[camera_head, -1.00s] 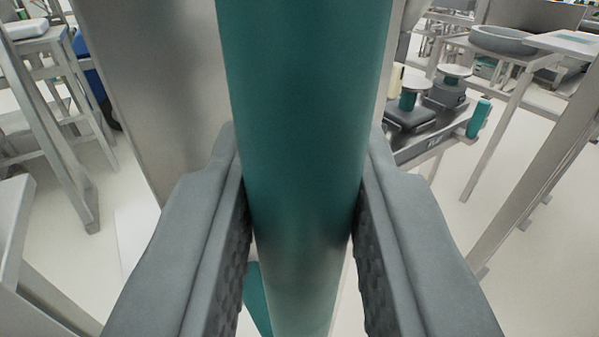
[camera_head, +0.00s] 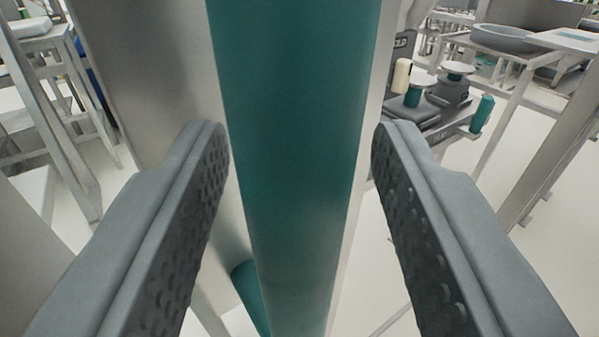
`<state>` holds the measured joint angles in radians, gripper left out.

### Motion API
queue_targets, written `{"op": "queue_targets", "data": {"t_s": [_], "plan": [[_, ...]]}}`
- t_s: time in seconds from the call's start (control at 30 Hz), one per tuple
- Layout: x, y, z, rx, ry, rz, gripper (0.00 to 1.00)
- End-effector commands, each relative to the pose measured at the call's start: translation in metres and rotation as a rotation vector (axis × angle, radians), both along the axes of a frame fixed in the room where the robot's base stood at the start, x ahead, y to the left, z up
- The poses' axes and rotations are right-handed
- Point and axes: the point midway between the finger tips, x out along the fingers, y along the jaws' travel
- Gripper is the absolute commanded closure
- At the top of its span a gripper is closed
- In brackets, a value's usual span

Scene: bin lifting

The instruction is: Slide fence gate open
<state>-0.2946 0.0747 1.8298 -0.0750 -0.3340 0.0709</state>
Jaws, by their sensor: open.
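A thick teal upright bar (camera_head: 290,150), which looks like the gate's handle, runs from the top to the bottom of the view. My gripper (camera_head: 300,150) is open around it, with one grey padded finger on each side. There is a gap between each finger and the bar, wider on the right at the fingertips. Behind the bar a light metal upright panel (camera_head: 150,80) shows on the left, which may be part of the gate or its post. The rest of the gate is hidden or outside the view.
A metal frame table (camera_head: 50,45) stands at the far left. At the right are a bench with grey and teal devices (camera_head: 430,105), a grey basin (camera_head: 515,38) and a slanting metal post (camera_head: 560,140). Pale floor (camera_head: 520,130) lies open between them.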

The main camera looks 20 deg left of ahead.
Motion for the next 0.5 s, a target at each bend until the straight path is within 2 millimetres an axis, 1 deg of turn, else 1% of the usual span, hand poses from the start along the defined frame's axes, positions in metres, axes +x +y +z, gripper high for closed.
{"op": "queue_targets", "data": {"t_s": [0.17,0.5], "plan": [[-0.013,-0.004,0.001,0.0,0.0,0.0,0.58],[-0.065,-0.022,0.001,0.001,-0.002,0.0,0.58]]}}
